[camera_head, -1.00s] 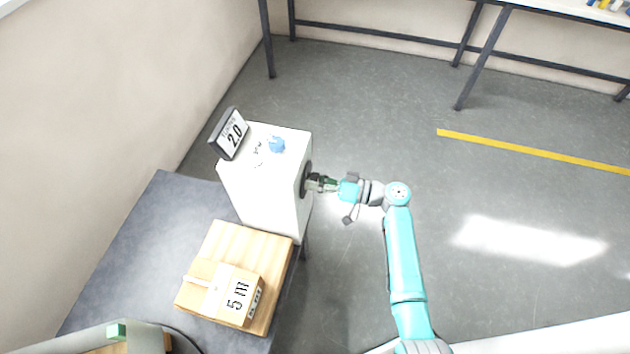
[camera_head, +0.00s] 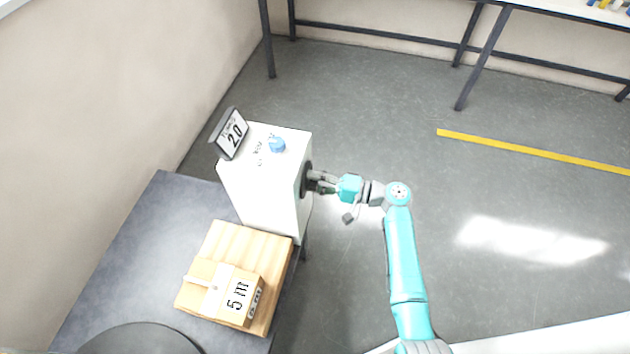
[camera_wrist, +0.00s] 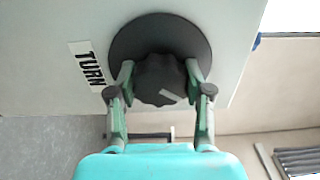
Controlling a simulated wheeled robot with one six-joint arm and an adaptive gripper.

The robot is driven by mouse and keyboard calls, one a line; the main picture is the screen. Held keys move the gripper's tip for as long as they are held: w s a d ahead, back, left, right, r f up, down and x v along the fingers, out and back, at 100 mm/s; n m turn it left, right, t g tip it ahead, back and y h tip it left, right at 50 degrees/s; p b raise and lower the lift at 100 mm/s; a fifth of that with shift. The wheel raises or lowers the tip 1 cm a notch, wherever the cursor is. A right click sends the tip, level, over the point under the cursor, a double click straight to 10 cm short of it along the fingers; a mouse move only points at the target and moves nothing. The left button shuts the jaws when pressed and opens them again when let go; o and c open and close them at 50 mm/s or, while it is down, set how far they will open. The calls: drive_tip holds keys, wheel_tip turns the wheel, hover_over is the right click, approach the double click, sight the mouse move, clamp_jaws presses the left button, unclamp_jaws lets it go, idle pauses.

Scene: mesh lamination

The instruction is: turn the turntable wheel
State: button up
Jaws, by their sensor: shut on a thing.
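The wheel is a dark scalloped knob (camera_wrist: 160,72) with a pale mark. It sits on a round black disc (camera_wrist: 197,38) on the side of a white box, beside a "TURN" label (camera_wrist: 86,66). The black disc also shows edge-on in the head view (camera_head: 306,180). My gripper (camera_wrist: 160,88) is shut on the knob, with one finger on each side. In the head view my gripper (camera_head: 316,182) reaches the box's right side from the right, and its fingers partly hide the knob. A dark round surface (camera_head: 140,341) is cut off at the bottom left edge.
The white box (camera_head: 265,190) carries a "2.0" display (camera_head: 231,134) and a blue knob (camera_head: 277,144). A wooden board (camera_head: 281,272) with a "5 m" box (camera_head: 236,296) lies on the grey table (camera_head: 150,230). The floor right of my arm is clear.

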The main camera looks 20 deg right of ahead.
drive_tip(key=m, duration=1.4)
drive_tip(key=shift+m, duration=0.3)
drive_tip(key=m, duration=0.3)
drive_tip(key=shift+m, duration=0.3)
drive_tip(key=m, duration=0.3)
drive_tip(key=shift+w+m, duration=0.1)
drive_tip(key=shift+m, duration=0.2)
drive_tip(key=m, duration=0.6)
drive_tip(key=shift+m, duration=0.3)
drive_tip(key=shift+d, duration=0.1)
drive_tip(key=o, duration=1.2)
